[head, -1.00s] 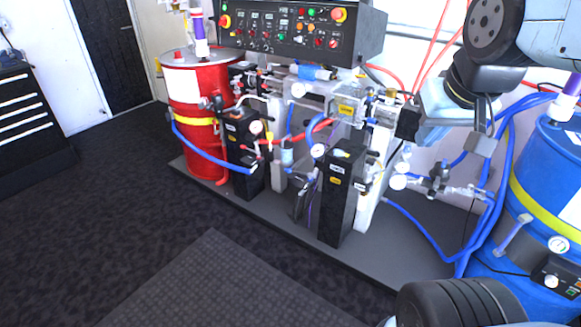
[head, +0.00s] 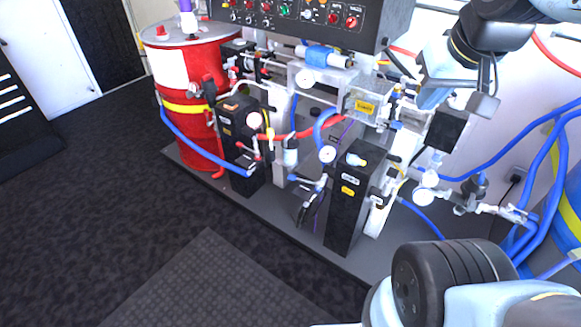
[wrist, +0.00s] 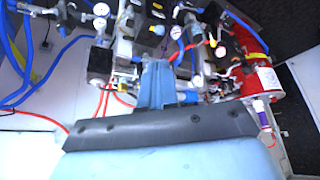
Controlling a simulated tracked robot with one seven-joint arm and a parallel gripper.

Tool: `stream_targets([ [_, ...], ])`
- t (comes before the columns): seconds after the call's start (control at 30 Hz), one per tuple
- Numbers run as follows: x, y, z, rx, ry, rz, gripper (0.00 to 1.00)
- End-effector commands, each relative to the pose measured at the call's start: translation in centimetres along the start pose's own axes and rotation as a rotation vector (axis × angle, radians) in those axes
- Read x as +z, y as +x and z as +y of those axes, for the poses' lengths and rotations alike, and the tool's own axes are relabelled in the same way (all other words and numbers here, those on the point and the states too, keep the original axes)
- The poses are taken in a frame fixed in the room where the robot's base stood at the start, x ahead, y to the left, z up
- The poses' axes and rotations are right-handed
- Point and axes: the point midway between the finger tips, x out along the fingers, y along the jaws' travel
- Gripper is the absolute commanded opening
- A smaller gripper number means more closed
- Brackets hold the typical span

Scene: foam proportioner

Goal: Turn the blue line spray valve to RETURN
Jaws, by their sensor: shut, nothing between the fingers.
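The proportioner carries a black block (head: 352,200) with yellow and white labels on the blue-hose side. A small lever with a blue handle (head: 308,182) sits at its left front, near a round gauge (head: 327,154); I cannot tell for sure that this is the spray valve or read its setting. My gripper (head: 430,98) is above and right of that block, near the machine's upper right end, apart from the lever. In the wrist view my gripper (wrist: 166,75) shows its fingers shut and empty, pointing at the machine, with gauges and valves beyond them.
A red drum (head: 190,70) stands left, with a second black block (head: 238,135) beside it. The control panel (head: 320,15) overhangs the pumps. Blue hoses (head: 540,190) and a partly cut-off blue drum (head: 572,215) are at right.

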Motion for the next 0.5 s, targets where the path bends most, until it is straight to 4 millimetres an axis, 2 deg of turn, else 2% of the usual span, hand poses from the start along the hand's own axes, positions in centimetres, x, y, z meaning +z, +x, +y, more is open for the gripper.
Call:
stream_targets([
  [0.37,-0.08,0.04,-0.01,0.0,-0.003,-0.003,0.0],
  [0.5,-0.66,0.92,-0.03,0.004,-0.028,-0.037,0.0],
])
